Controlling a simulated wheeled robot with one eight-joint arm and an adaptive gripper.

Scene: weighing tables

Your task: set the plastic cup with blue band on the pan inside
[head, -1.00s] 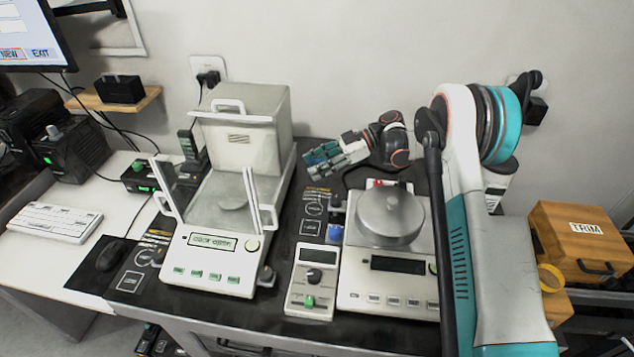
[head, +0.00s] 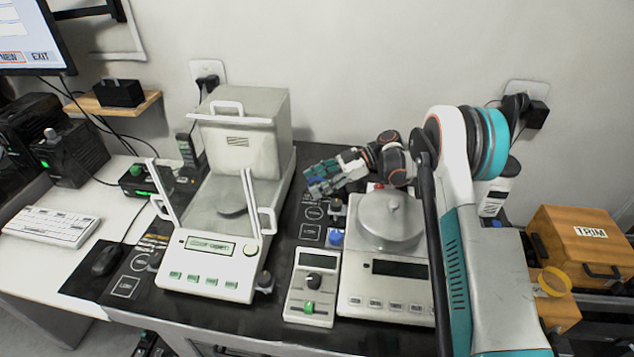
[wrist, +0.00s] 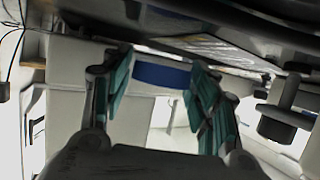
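The left balance (head: 215,265) has a white housing with a raised cover at the back and upright posts with handles at its front. Its round grey pan (head: 232,201) lies inside and looks empty. My gripper (head: 323,177) is above the dark table, right of this balance and behind the right one. In the wrist view, a blue band (wrist: 162,75) on a pale cup spans the gap between the teal finger pads of my gripper (wrist: 160,98). The pads appear to touch the cup's sides. The cup is small and hard to make out in the head view.
The right balance (head: 395,306) carries a lidded metal dish (head: 391,221) close to my arm. A grey control box (head: 311,287) stands between the balances, with a blue knob (head: 335,238) behind it. A wooden TRIM box (head: 580,250) stands at the far right.

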